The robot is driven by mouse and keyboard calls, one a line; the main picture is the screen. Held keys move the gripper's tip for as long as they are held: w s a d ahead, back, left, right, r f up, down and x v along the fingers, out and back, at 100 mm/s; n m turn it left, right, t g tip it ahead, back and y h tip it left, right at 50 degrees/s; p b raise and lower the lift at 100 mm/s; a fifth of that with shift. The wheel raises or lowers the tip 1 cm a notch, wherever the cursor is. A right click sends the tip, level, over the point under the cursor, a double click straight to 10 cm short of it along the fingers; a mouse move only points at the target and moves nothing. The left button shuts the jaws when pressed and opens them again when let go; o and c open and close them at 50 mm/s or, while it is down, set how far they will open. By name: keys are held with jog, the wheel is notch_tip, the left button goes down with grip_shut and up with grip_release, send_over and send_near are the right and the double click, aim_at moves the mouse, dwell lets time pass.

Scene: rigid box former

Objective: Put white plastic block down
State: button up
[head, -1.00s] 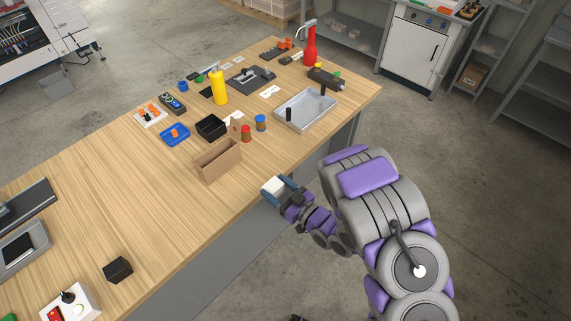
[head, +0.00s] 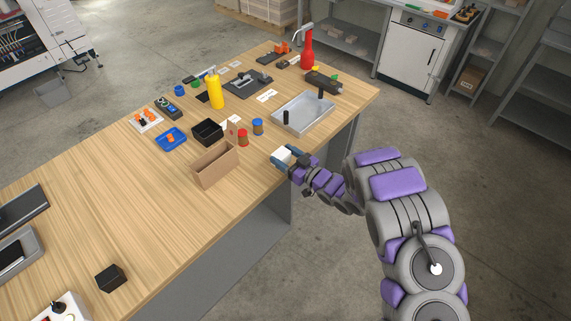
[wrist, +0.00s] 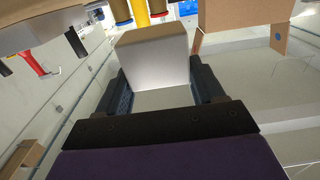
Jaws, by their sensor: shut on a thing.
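The white plastic block (head: 284,153) is held in my gripper (head: 288,157) near the table's right edge in the head view. In the wrist view the block (wrist: 155,60) sits between the two dark fingers of my gripper (wrist: 160,85), which are shut on its sides. The block appears at the edge of the wooden table (head: 120,210); I cannot tell whether it touches the top.
An open cardboard box (head: 215,166) stands left of my gripper. A grey metal tray (head: 303,112) lies behind it. A red-lidded jar (head: 242,138) and a blue-lidded jar (head: 258,127) stand close by. The table's front left stretch is mostly bare.

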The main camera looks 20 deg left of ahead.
jog(key=f, duration=0.1)
jog(key=a+f, duration=0.1)
jog(key=f+b, duration=0.1)
jog(key=shift+a+f, duration=0.25)
jog(key=shift+d+f, duration=0.1)
jog(key=shift+f, duration=0.2)
jog(key=shift+d+r, duration=0.25)
jog(key=shift+d, duration=0.5)
jog(key=o, duration=0.8)
jog(key=shift+a+f, duration=0.1)
jog(key=shift+c, duration=0.2)
jog(key=o, duration=0.4)
jog(key=shift+a+f, duration=0.15)
jog(key=shift+a, duration=0.45)
jog(key=shift+c, duration=0.2)
jog(key=shift+d+r, duration=0.2)
jog(key=shift+d, duration=0.15)
jog(key=p+v, duration=0.1)
jog(key=v, duration=1.1)
